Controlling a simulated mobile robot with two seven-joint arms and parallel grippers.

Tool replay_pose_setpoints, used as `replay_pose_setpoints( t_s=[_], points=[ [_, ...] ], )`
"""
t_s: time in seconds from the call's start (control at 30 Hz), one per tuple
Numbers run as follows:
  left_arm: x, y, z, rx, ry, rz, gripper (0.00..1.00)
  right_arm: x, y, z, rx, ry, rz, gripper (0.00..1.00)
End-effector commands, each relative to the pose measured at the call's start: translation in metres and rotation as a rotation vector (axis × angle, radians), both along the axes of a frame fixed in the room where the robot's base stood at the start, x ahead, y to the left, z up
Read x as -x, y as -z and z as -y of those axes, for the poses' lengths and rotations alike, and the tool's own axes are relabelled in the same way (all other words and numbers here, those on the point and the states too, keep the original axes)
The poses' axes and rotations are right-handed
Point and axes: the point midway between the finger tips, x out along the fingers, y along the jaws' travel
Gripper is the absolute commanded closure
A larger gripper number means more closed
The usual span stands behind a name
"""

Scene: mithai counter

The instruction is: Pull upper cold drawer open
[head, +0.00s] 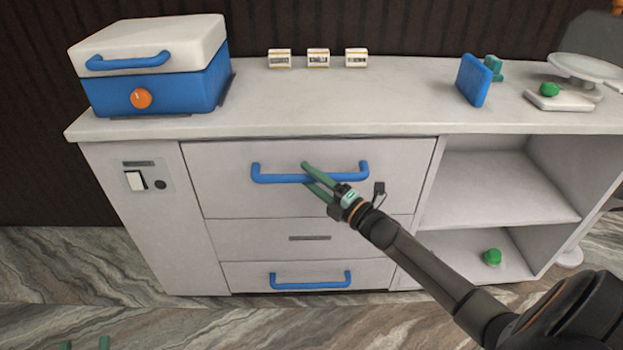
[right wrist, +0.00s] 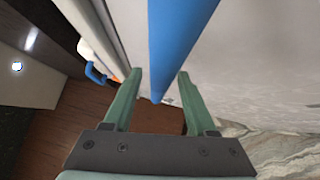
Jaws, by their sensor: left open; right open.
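The upper cold drawer (head: 235,200) is a wide pale front under the counter. It looks shut, flush with the cabinet. Its blue bar handle (head: 276,179) runs across its middle. My right gripper (head: 306,175) is at the handle, its green fingers open, one above and one below the bar. In the right wrist view the blue bar passes between the two fingers, with gaps on both sides. Part of the bar is hidden behind the fingers in the head view. Only the green fingertips of my left gripper (head: 85,344) show, apart, at the bottom left edge.
A lower drawer (head: 250,270) has its own blue handle (head: 311,281). Open shelves (head: 490,190) stand at right, a green ball (head: 492,257) on the lower one. A blue-and-white box (head: 160,85) and several small items stand on the counter (head: 350,110). The floor in front is clear.

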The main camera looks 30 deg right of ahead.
Motion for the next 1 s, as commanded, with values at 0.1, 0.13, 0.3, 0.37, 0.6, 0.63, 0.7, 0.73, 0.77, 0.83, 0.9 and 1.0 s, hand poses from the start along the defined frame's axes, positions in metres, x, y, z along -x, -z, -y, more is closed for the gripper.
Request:
replay_pose_setpoints(
  t_s=[0.1, 0.13, 0.3, 0.37, 0.6, 0.63, 0.7, 0.73, 0.77, 0.83, 0.9, 1.0],
  points=[
    [-0.0001, -0.0002, -0.0001, -0.001, 0.000, 0.001, 0.50, 0.0001, 0.0000, 0.0001, 0.000, 0.000, 0.000, 0.43],
    [-0.0001, -0.0003, -0.0001, -0.001, 0.000, 0.001, 0.50, 0.0001, 0.0000, 0.0001, 0.000, 0.000, 0.000, 0.43],
    [-0.0001, -0.0002, -0.0001, -0.001, 0.000, 0.000, 0.50, 0.0002, 0.0000, 0.0001, 0.000, 0.000, 0.000, 0.61],
    [-0.0001, -0.0001, -0.0001, -0.001, 0.000, 0.000, 0.50, 0.0003, 0.0000, 0.0001, 0.000, 0.000, 0.000, 0.68],
    [-0.0002, 0.0000, -0.0002, -0.001, 0.000, 0.000, 0.50, 0.0003, 0.0000, 0.0001, 0.000, 0.000, 0.000, 0.95],
    [-0.0002, 0.0001, -0.0002, -0.001, 0.000, -0.001, 0.50, 0.0003, 0.0000, 0.0001, 0.000, 0.000, 0.000, 0.98],
    [-0.0002, 0.0001, -0.0002, -0.001, 0.000, -0.001, 0.50, 0.0003, 0.0001, 0.0000, 0.000, 0.000, 0.000, 1.00],
    [-0.0002, 0.0001, -0.0002, -0.001, 0.000, -0.001, 0.50, 0.0003, 0.0001, 0.0000, 0.000, 0.000, 0.000, 1.00],
    [-0.0002, 0.0001, -0.0002, -0.001, 0.000, -0.001, 0.50, 0.0004, 0.0001, 0.0000, 0.000, 0.000, 0.000, 1.00],
    [-0.0003, 0.0001, -0.0001, -0.001, 0.000, -0.001, 0.50, 0.0004, 0.0001, 0.0000, -0.001, 0.000, 0.000, 1.00],
    [-0.0001, 0.0002, -0.0001, 0.000, 0.000, -0.001, 0.50, 0.0004, 0.0002, 0.0000, -0.001, 0.000, 0.000, 1.00],
    [-0.0002, 0.0001, 0.0000, -0.001, 0.000, -0.001, 0.50, 0.0004, 0.0002, 0.0000, -0.001, 0.000, 0.000, 1.00]
  ],
)
